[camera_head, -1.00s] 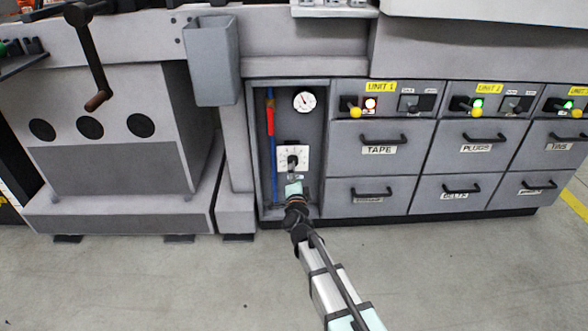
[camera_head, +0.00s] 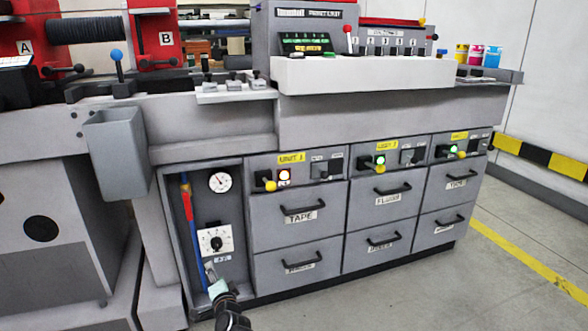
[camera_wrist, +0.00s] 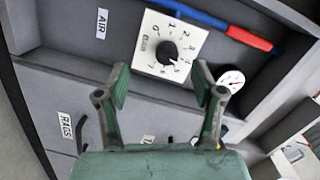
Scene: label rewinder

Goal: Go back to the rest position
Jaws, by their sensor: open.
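My gripper (camera_head: 218,289) is at the lower front of the open cabinet bay, below the dial in the head view. In the wrist view my gripper (camera_wrist: 161,85) has its two green-padded fingers spread apart with nothing between them. The white dial plate (camera_head: 205,245) with its black knob (camera_head: 215,243) is on the bay's back panel. The plate (camera_wrist: 150,63) and knob (camera_wrist: 167,53) lie ahead of the fingers, apart from them. My arm is mostly out of the head view.
The bay also holds a round gauge (camera_head: 220,182) and a blue pipe with a red handle (camera_head: 188,205). Drawers (camera_head: 298,220) with protruding handles stand to the right, below lit unit switches. A grey bin (camera_head: 118,155) hangs at upper left. Open floor (camera_head: 450,295) lies at lower right.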

